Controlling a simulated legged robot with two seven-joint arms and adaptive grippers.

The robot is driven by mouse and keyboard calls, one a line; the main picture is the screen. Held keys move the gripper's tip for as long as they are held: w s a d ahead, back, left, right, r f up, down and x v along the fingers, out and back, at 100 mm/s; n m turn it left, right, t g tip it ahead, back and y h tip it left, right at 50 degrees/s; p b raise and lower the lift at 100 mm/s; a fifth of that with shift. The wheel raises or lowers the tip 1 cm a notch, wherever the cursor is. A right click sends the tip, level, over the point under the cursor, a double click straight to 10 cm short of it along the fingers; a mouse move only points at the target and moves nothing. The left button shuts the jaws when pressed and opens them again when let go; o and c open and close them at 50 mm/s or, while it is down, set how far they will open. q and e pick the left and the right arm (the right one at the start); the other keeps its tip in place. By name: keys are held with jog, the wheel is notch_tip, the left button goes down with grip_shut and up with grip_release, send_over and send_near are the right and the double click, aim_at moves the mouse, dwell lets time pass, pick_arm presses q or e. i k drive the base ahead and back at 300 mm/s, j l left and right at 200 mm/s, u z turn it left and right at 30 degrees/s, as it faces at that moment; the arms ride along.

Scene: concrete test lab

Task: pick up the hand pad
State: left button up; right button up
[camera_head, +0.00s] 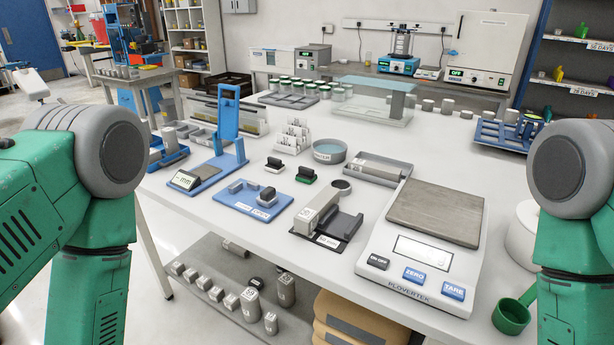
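Small hand-sized blocks with black tops lie on the white table (230,235), and I cannot tell for sure which is the hand pad. One has a green base (303,176), and one with a pale base (274,165) lies just behind and left of it. A similar dark-and-pale block (267,197) sits on the blue plate (247,208) nearer the front. All lie apart from my arms. My green arms show at the left and right edges, but both grippers are outside the picture.
A balance (427,262) takes up the table's front right, with a green cup (511,316) beside it. A grey fixture (325,220), a round dish (329,151) and a grey tray (378,168) surround the blocks. A clear box (372,100) stands behind. Metal samples lie on the lower shelf.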

aim_at(308, 175)
jog(key=i+j+z, duration=0.1)
jog(key=j+z, duration=0.2)
jog(key=i+j+z, duration=0.1)
jog(key=j+z, duration=0.5)
jog(key=j, duration=0.15)
jog(key=i, duration=0.05)
